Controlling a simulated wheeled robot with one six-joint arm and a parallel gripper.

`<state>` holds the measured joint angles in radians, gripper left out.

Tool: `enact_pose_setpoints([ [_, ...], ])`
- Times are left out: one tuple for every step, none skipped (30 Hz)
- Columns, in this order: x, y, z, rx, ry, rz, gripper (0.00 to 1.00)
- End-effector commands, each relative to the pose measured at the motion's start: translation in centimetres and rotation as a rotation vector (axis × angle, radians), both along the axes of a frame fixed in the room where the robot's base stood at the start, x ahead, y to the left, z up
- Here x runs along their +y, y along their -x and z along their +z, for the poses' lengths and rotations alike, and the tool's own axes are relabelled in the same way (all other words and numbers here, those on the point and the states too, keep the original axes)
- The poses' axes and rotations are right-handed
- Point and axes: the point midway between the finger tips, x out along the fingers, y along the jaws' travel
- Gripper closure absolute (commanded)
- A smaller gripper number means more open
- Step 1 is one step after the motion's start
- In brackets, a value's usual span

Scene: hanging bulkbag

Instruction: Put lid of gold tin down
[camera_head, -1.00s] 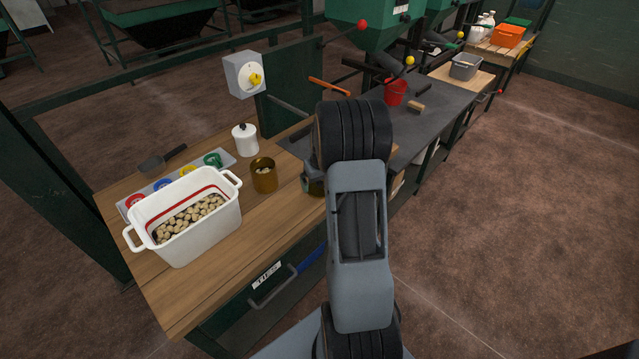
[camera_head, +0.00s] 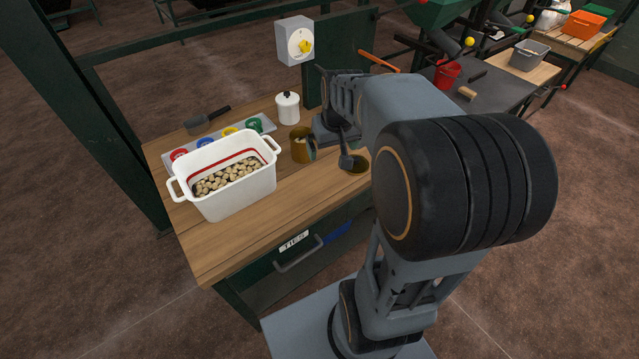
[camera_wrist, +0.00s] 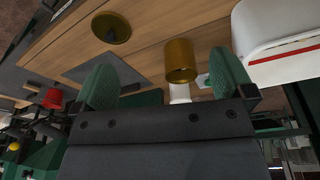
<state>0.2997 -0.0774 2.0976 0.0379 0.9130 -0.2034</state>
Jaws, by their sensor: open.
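A white tub (camera_head: 230,195) of pale lumps stands left of the tin. Behind are a white lidded jar (camera_head: 287,108), a tray with coloured round items (camera_head: 205,143) and a dark scoop (camera_head: 205,122). A switch box (camera_head: 297,42) stands at the back. The bench's front strip is clear.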

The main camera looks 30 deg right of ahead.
Motion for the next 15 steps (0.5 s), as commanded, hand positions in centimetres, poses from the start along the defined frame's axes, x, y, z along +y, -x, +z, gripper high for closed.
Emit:
enact_pose_setpoints([
  [2.3,1.6,0.6,-0.017,0.003,0.029,0.00],
  [3.5,2.5,0.7,-0.025,0.003,0.040,0.00],
  [4.9,3.8,0.8,-0.034,0.003,0.054,0.00],
  [5.8,4.7,0.8,-0.041,0.002,0.063,0.00],
  [6.6,5.5,0.8,-0.048,0.002,0.072,0.00],
  [7.5,6.6,0.7,-0.057,0.000,0.083,0.00],
  [8.1,7.3,0.6,-0.062,-0.002,0.092,0.00],
  [8.6,8.0,0.5,-0.066,-0.003,0.098,0.00],
  [9.2,8.8,0.4,-0.071,-0.004,0.105,0.00],
  [9.5,9.3,0.2,-0.075,-0.005,0.111,0.00],
  [9.8,9.7,0.1,-0.078,-0.006,0.114,0.00],
  [10.1,10.2,0.0,-0.081,-0.008,0.119,0.00],
  [10.4,10.5,-0.1,-0.082,-0.008,0.122,0.00],
  [10.5,10.7,-0.1,-0.084,-0.009,0.123,0.00],
  [10.6,10.9,-0.2,-0.086,-0.009,0.126,0.00],
])
